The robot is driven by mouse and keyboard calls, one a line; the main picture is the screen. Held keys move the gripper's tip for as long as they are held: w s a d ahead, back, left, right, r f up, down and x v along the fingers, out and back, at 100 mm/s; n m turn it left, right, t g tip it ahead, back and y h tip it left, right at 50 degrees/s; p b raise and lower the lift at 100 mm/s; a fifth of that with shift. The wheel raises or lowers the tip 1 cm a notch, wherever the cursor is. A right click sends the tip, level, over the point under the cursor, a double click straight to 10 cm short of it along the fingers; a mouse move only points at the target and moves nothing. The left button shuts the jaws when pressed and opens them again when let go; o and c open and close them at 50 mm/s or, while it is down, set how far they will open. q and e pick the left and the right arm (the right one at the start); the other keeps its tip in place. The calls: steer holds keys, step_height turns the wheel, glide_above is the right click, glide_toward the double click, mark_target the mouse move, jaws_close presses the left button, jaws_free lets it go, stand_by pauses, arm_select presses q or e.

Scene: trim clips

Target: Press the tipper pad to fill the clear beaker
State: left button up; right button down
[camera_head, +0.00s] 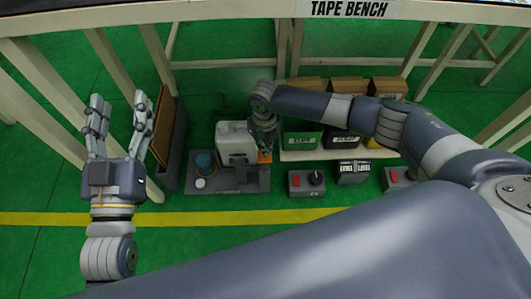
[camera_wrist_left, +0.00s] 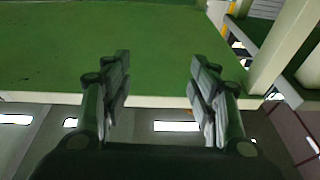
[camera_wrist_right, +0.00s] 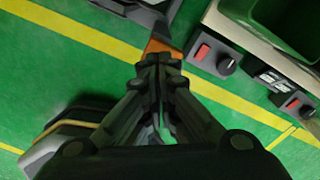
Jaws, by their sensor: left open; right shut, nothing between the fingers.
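The tipper, a dark base (camera_head: 230,187) with a white-grey vessel (camera_head: 236,139), stands on the green floor left of centre in the head view. An orange pad (camera_head: 265,157) is at its right side and also shows in the right wrist view (camera_wrist_right: 164,46). My right gripper (camera_wrist_right: 160,62) is shut and empty, its tips at the pad; I cannot tell whether they touch. My left gripper (camera_head: 118,103) is open and empty, raised away to the left.
Right of the tipper are a control box (camera_head: 306,183) with a red switch and black knob, a level box (camera_head: 352,172), and a shelf with green and black bins (camera_head: 302,139). Yellow-lined floor in front is clear.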

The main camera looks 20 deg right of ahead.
steer(key=shift+r+p, duration=0.4)
steer(key=shift+r, duration=0.15)
arm_select(q)
steer(key=shift+w+a+f+g+y, duration=0.15)
steer(key=shift+f+g, duration=0.4)
steer(key=shift+f, duration=0.4)
steer(key=shift+s+a+f+g+y, duration=0.1)
steer(key=shift+f+g+y, duration=0.1)
steer(key=shift+f+g, duration=0.5)
steer(key=shift+w+a+f+g+y, duration=0.15)
steer(key=shift+f+g, duration=0.2)
steer(key=shift+f, duration=0.8)
